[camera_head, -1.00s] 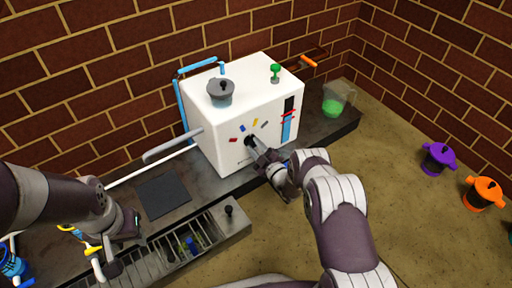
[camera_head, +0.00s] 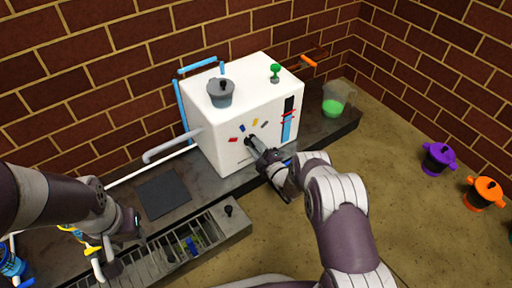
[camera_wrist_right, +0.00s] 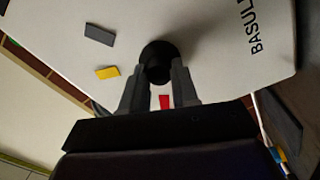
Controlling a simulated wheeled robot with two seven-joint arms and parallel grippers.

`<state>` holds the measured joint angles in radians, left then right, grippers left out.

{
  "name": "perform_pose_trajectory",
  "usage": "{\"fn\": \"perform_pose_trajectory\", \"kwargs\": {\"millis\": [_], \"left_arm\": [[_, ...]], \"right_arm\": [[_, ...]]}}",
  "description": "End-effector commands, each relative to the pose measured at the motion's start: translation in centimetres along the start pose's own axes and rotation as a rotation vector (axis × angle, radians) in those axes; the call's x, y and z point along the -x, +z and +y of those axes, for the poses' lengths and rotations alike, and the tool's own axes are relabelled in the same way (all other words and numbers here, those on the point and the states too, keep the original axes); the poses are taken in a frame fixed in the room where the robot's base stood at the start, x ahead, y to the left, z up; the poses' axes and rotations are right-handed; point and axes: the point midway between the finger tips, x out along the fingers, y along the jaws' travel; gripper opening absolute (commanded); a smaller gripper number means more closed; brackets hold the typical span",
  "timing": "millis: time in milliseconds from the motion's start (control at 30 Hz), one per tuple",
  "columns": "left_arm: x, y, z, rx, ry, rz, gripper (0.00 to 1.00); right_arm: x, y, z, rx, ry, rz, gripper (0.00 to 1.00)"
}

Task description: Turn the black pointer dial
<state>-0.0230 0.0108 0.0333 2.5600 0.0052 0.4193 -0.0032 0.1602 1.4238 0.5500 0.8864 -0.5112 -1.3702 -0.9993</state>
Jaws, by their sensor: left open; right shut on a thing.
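The black pointer dial (camera_head: 249,141) is on the front face of the white box machine (camera_head: 214,150), below an arc of coloured marks in red, blue, yellow and grey. In the right wrist view the dial (camera_wrist_right: 157,58) shows as a dark round knob between the fingertips. My right gripper (camera_head: 256,146) is shut on the dial; it also shows in the right wrist view (camera_wrist_right: 159,82). The dial's pointer direction is hidden by the fingers. My left gripper (camera_head: 122,250) is open, low at the left over the counter, away from the machine.
A grey lidded pot (camera_head: 221,94) and a green knob (camera_head: 275,72) are on the machine's top. A clear jug with green liquid (camera_head: 334,104) stands right of it. A slatted tray (camera_head: 215,237) lies in front. Purple (camera_head: 437,160) and orange (camera_head: 483,194) pots stand at far right.

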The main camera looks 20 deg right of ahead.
Motion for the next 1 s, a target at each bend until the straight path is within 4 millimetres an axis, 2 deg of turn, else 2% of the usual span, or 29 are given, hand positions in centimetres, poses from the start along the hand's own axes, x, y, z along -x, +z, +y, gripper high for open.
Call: {"fn": "perform_pose_trajectory", "kwargs": {"millis": [133,167,200,233,567,667,800,1000], "left_arm": [[0.0,0.0,0.0,0.000,0.000,0.000,0.43],[0.0,0.0,0.0,0.000,0.000,0.000,0.43],[0.0,0.0,0.0,0.000,0.000,0.000,0.43],[0.0,0.0,0.0,0.000,0.000,0.000,0.43],[0.5,-0.1,0.0,0.000,0.000,0.000,0.43],[1.9,-0.2,0.0,0.000,0.000,0.000,0.43],[4.1,-0.5,0.0,0.000,0.000,0.000,0.43],[5.8,-0.7,0.0,0.000,0.000,0.000,0.43]], "right_arm": [[0.1,0.1,-0.1,-0.001,-0.001,-0.002,0.00],[0.1,0.1,-0.1,-0.002,-0.001,-0.002,0.36],[0.1,0.1,-0.1,-0.002,-0.001,-0.002,0.49],[0.1,0.1,-0.1,-0.002,-0.001,-0.002,0.55],[0.5,0.0,0.1,-0.002,-0.001,-0.002,0.55],[2.2,-0.2,0.5,-0.003,-0.003,-0.004,0.55],[6.1,-0.2,0.6,-0.005,-0.004,-0.007,0.55],[10.9,-0.1,0.4,-0.003,-0.001,-0.005,0.55]]}}
